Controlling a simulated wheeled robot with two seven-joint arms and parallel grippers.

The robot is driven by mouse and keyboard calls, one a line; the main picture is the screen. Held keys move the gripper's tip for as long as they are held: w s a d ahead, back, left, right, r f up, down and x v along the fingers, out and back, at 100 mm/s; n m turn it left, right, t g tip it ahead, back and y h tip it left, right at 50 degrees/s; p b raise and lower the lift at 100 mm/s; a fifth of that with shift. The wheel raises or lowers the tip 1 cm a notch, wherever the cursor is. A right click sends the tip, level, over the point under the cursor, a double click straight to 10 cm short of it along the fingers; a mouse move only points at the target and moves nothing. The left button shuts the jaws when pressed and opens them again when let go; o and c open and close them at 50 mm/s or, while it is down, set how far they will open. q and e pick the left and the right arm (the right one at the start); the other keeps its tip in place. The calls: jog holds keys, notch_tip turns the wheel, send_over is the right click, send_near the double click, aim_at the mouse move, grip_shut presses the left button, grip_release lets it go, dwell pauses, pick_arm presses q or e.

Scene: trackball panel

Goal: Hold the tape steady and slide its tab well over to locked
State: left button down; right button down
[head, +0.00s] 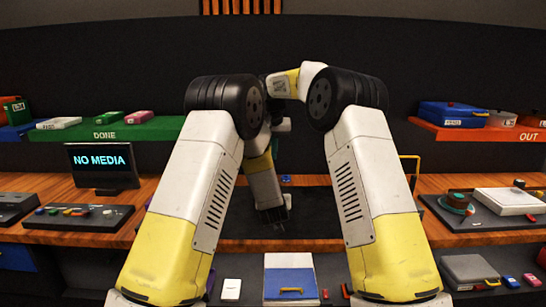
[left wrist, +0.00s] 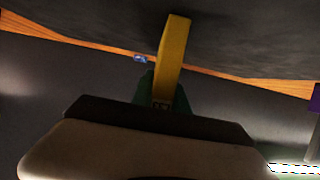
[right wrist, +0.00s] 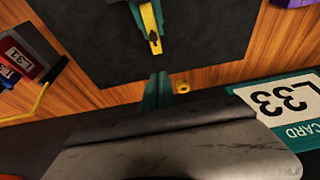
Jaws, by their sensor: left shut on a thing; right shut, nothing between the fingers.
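The tape shows as a narrow yellow piece (left wrist: 174,50) held upright between the green fingers of my left gripper (left wrist: 160,98), which is shut on it. The right wrist view also shows the tape (right wrist: 150,22), with green fingers beside it and a small black mark near its end. I cannot make out the tab's position. My right gripper (right wrist: 156,90) is shut and empty, apart from the tape.
A screen (head: 101,162) reading NO MEDIA stands at the left. The green DONE shelf (head: 160,130) is behind it; the red OUT shelf (head: 470,132) is at the right. A green L33 card (right wrist: 285,105) lies near my right gripper. The mat around the grippers looks clear.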

jog(key=w+v, duration=0.1)
jog(key=v, duration=0.9)
jog(key=shift+s+r, duration=0.15)
jog(key=shift+r, duration=0.35)
pick_arm(q)
jog(key=c, duration=1.2)
grip_release()
jog(key=v, duration=1.2)
jog(key=o, duration=0.3)
